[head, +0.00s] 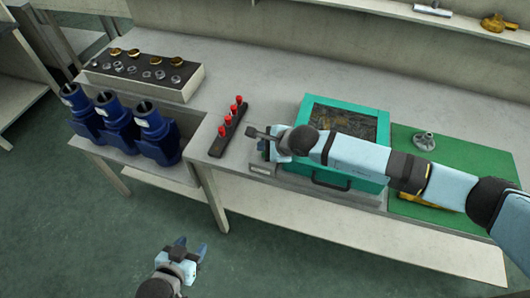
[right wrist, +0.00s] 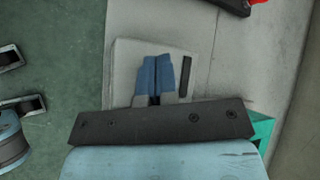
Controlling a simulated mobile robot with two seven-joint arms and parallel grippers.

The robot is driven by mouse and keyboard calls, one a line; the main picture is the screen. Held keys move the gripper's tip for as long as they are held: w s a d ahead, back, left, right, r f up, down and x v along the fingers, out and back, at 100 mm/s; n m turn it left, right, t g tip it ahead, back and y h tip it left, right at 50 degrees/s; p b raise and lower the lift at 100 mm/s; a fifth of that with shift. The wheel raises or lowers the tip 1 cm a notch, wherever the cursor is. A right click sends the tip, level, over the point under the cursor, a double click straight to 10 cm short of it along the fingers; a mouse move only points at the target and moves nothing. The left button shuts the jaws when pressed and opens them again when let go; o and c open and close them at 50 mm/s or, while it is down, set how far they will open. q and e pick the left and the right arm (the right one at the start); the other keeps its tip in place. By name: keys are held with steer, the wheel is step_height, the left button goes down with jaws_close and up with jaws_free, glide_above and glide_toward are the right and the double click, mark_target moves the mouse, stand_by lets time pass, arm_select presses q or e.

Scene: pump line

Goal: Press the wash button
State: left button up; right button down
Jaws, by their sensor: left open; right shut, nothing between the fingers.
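The teal washer box (head: 308,182) with a dark window in its lid stands on the bench. A small grey control box (head: 260,169) sits at its left; a pale panel with a dark bar shows in the right wrist view (right wrist: 124,75). I cannot make out the wash button; my right gripper covers part of the panel. My right gripper (head: 265,152) is shut and empty, pointing down over the small box, and its blue fingers show in the right wrist view (right wrist: 158,62). I cannot tell whether they touch it. My left gripper (head: 190,250) is open and empty over the floor.
A dark rack (head: 223,136) with red-topped pieces lies left of my right gripper. Several blue pump housings (head: 155,133) stand farther left, below a tray (head: 170,89) of brass and steel rings. A green mat (head: 455,155) with a metal flange (head: 425,140) lies right. The bench behind is clear.

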stand_by(0.4)
steer(key=shift+f+b, duration=0.45)
steer(key=shift+b, duration=0.15)
steer(key=shift+s, duration=0.1)
